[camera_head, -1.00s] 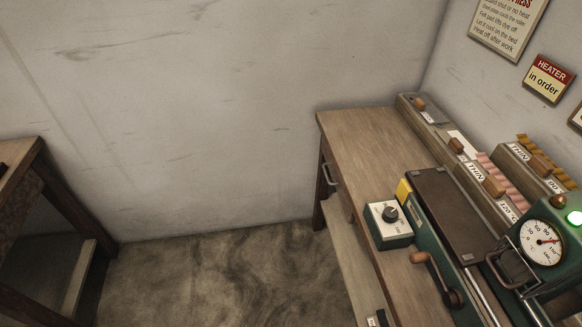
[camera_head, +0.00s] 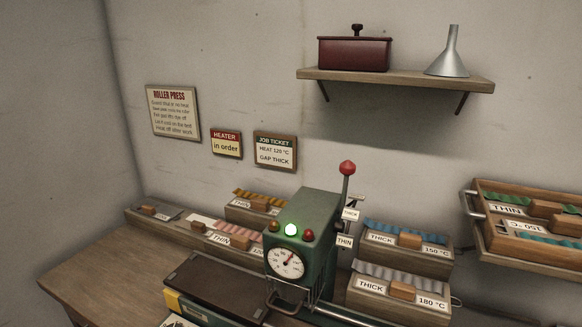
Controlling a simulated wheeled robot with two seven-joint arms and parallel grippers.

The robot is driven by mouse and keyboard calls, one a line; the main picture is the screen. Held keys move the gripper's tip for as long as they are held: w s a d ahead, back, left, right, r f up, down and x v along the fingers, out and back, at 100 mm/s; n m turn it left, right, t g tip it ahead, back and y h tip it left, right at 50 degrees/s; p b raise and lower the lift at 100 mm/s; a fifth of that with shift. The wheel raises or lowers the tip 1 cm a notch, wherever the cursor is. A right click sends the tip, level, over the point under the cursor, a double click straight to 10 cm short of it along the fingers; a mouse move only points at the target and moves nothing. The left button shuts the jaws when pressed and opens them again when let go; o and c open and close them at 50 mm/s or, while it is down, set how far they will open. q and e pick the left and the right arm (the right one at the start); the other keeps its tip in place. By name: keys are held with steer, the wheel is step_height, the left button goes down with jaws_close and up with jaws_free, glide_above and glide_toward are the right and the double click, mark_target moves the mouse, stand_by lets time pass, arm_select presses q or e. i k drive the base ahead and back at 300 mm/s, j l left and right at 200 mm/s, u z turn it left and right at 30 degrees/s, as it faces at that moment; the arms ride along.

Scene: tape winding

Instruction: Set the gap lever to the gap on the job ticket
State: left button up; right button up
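The job ticket (camera_head: 275,151) on the wall reads "HEAT 120 °C" and "GAP THICK". The green roller press (camera_head: 318,215) stands on the bench below it. The gap lever (camera_head: 345,184) has a red ball knob and rises upright at the press's right side, its knob above the press top. Beside the lever are a "THICK" label (camera_head: 350,214) and, lower, a "THIN" label (camera_head: 344,242). I cannot tell which notch the lever's lower end sits in. Neither of my grippers is in view.
The press has a round dial (camera_head: 286,264) and a lit green lamp (camera_head: 291,230). The heater sign (camera_head: 226,143) reads "in order". Labelled boxes, such as the "THICK 180 °C" box (camera_head: 375,306), flank the press. A shelf (camera_head: 396,79) hangs above; the left bench top (camera_head: 95,277) is clear.

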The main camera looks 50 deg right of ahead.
mark_target(347, 169)
steer(key=z, duration=2.05)
